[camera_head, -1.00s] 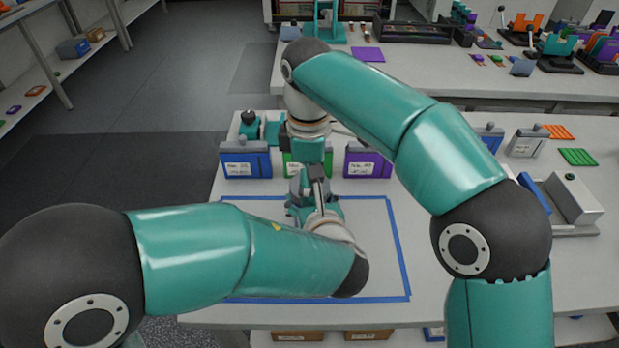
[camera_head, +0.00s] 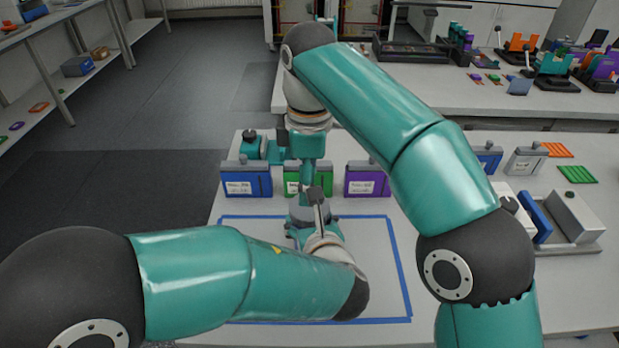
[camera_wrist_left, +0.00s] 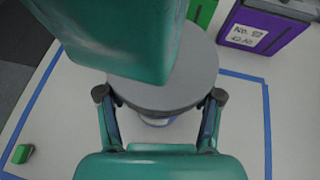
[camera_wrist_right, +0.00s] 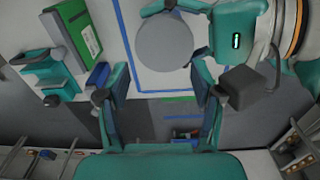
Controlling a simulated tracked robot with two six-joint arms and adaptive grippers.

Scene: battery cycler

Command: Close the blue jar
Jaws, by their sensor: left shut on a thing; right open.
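The blue jar (camera_wrist_left: 158,122) stands on the white table inside the blue tape outline; only a bluish-white strip of its body shows in the left wrist view. A round grey lid (camera_wrist_left: 160,95) covers its top; it also shows in the right wrist view (camera_wrist_right: 165,43). I cannot tell how tightly the lid sits. My left gripper (camera_head: 315,238) is shut on the jar, one finger on each side. My right gripper (camera_wrist_right: 161,95) is open and empty, close above and behind the jar; its teal body hides part of the lid in the left wrist view.
Blue (camera_head: 246,182), green (camera_head: 293,188) and purple (camera_head: 367,180) labelled boxes stand in a row just behind the tape. A grey-and-blue device (camera_head: 574,215) sits at the right. The table inside the tape (camera_head: 375,262) is clear right of the jar.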

